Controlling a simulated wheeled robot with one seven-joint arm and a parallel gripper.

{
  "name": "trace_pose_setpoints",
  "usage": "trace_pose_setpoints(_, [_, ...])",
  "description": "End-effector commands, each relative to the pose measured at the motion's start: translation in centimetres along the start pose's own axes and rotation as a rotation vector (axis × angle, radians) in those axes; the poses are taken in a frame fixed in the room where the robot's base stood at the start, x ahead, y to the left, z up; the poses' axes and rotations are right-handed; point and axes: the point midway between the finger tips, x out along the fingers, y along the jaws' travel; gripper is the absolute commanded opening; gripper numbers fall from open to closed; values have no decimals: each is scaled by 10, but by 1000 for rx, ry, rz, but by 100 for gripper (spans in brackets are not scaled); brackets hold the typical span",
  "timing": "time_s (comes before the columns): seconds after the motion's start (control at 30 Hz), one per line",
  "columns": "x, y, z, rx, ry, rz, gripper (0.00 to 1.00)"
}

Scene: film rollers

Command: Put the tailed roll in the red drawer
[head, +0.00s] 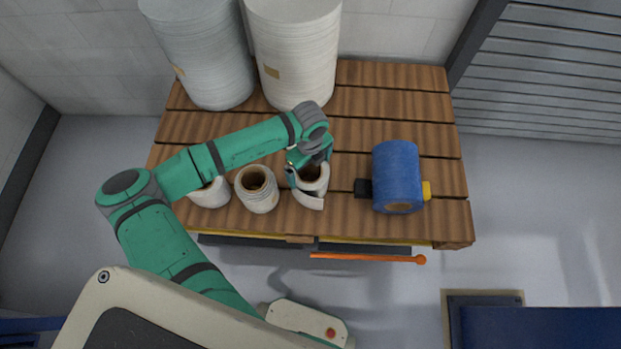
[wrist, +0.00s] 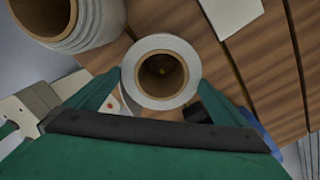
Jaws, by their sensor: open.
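A white roll with a loose flap (head: 309,201) at its front stands upright on the slatted wooden pallet, with its hollow brown core facing up. My gripper (head: 309,168) is open above and around its top. In the wrist view the roll (wrist: 160,98) shows end-on between my two spread fingers (wrist: 152,92), one at each side; contact cannot be told. Two other white rolls stand to the left, the nearer one (head: 258,193) also seen in the wrist view (wrist: 75,25) and the farther one (head: 211,194) partly behind my arm. No red drawer is visible.
An orange bar (head: 360,257) runs along the pallet's front. A blue box (head: 530,328) is at lower right. Floor shows right of the pallet.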

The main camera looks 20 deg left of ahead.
Motion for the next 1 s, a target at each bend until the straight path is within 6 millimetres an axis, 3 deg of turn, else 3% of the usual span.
trace_pose_setpoints(0.23, [17,-1,0,0,1,0,100])
trace_pose_setpoints(0.5, [53,-2,0,2,0,1,100])
trace_pose_setpoints(0.77, [56,-3,0,3,-1,0,100])
trace_pose_setpoints(1.0, [56,-2,0,2,0,0,43])
